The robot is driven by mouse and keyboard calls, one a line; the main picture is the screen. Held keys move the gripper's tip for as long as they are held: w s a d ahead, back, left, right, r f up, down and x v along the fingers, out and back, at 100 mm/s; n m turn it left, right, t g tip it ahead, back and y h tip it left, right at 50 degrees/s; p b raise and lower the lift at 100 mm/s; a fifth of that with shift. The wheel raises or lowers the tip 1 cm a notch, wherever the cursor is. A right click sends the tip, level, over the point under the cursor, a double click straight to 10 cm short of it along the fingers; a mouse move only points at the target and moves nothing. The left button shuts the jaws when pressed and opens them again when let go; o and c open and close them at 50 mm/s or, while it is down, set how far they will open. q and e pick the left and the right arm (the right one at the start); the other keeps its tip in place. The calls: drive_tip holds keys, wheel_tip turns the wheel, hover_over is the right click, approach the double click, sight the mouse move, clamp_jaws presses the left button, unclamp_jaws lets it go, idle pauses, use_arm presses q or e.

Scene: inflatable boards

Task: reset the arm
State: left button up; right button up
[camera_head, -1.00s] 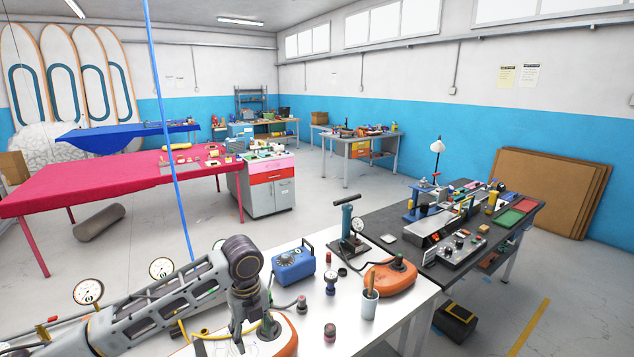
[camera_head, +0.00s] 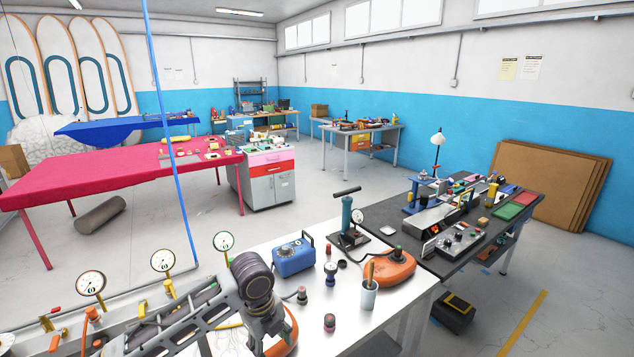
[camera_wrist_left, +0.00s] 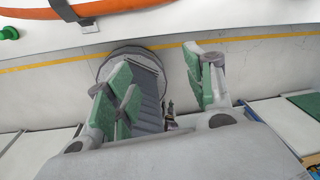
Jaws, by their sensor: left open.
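My left arm comes in from the lower left in the head view and bends down over the white table (camera_head: 395,322). My left gripper (camera_wrist_left: 160,88) shows in the left wrist view with its green-padded fingers spread apart and nothing between them. In the head view the gripper end is low at the bottom edge, beside an orange pump unit (camera_head: 290,331) that the arm partly hides; the fingers cannot be made out there. My right gripper is in neither view.
On the white table stand a blue box (camera_head: 293,257), a teal hand pump (camera_head: 347,217), an orange pump (camera_head: 390,268), a white cup with tools (camera_head: 369,294) and small fittings. A dark workbench (camera_head: 470,262) adjoins at right.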

use_arm(q)
drive_tip(key=s+d+f+n+t+h, duration=0.1)
drive_tip(key=s+d+f+n+h, duration=0.1)
drive_tip(key=s+d+f+n, duration=0.35)
drive_tip(key=s+a+f+n+t+y, duration=0.1)
drive_tip(key=s+a+f+n, duration=0.1)
drive_tip(key=s+a+n, duration=0.55)
drive_tip(key=s+a+f+n+t+y, duration=0.15)
drive_tip(key=s+a+n, duration=0.35)
drive_tip(key=a+n, duration=0.55)
drive_tip(key=s+d+f+n+g+b, duration=0.1)
drive_tip(key=s+f+g+b, duration=0.15)
drive_tip(key=f, duration=3.35)
drive_tip(key=s+a+f, duration=0.2)
drive_tip(key=s+f, duration=0.8)
drive_tip(key=s, duration=0.1)
drive_tip(key=s+a+f, duration=0.2)
drive_tip(key=s+f, duration=0.9)
drive_tip(key=shift+s+g+b, duration=0.3)
drive_tip(key=shift+b, duration=0.1)
